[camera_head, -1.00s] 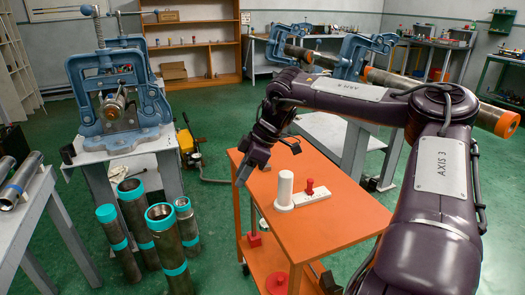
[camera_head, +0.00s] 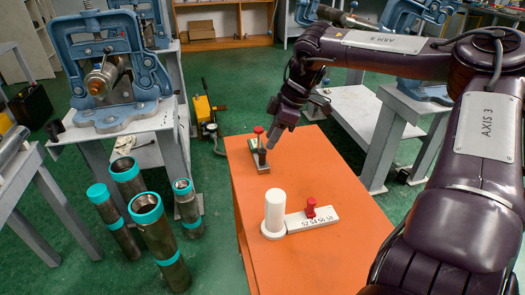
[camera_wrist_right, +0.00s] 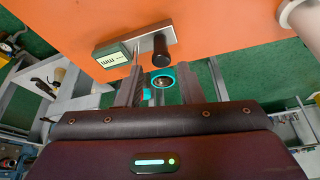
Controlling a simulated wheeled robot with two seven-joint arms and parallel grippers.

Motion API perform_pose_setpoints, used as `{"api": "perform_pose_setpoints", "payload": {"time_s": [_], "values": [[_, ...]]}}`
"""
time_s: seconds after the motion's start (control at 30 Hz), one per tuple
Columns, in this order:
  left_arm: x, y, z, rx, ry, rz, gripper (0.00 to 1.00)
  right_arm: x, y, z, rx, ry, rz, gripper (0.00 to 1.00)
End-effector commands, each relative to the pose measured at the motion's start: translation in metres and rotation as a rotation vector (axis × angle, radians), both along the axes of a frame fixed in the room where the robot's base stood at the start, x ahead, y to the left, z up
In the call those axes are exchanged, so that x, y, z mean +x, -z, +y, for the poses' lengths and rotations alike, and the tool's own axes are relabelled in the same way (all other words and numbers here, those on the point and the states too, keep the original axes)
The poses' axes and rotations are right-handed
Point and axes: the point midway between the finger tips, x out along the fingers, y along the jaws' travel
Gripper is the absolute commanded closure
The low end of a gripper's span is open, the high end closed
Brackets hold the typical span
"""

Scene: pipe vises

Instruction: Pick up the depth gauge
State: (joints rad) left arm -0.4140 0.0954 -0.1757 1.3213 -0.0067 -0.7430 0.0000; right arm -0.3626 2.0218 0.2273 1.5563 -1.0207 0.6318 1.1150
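In the right wrist view this gauge (camera_wrist_right: 148,44) has a square display reading "mm", a grey bar and a black knob. My right gripper (camera_head: 285,139) is just to its right in the head view, apart from it. In the right wrist view the two fingers of my right gripper (camera_wrist_right: 160,75) are spread with nothing held between them, and the gauge is beyond their tips. My left gripper is not in view.
On the orange table (camera_head: 330,185) stand a white cylinder on a round base (camera_head: 274,212) and a numbered white block with a red knob (camera_head: 312,217). Pipes with teal rings (camera_head: 158,240) stand on the floor at left. A blue vise (camera_head: 115,75) stands behind them.

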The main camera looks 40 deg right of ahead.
Motion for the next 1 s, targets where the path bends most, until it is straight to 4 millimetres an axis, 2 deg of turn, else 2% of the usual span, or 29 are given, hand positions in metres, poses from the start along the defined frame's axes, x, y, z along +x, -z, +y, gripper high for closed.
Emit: {"api": "perform_pose_setpoints", "payload": {"time_s": [0.4,0.7,0.97,1.0], "values": [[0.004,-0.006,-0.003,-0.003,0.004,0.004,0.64,0.013,0.052,0.015,-0.001,0.000,0.001,0.66],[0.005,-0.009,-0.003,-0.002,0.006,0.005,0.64,0.015,0.056,0.017,0.000,0.002,-0.002,0.66],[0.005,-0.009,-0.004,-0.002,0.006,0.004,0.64,0.015,0.055,0.017,0.000,0.002,-0.002,0.99],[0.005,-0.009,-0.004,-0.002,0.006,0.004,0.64,0.015,0.055,0.017,0.000,0.002,-0.002,1.00]]}}
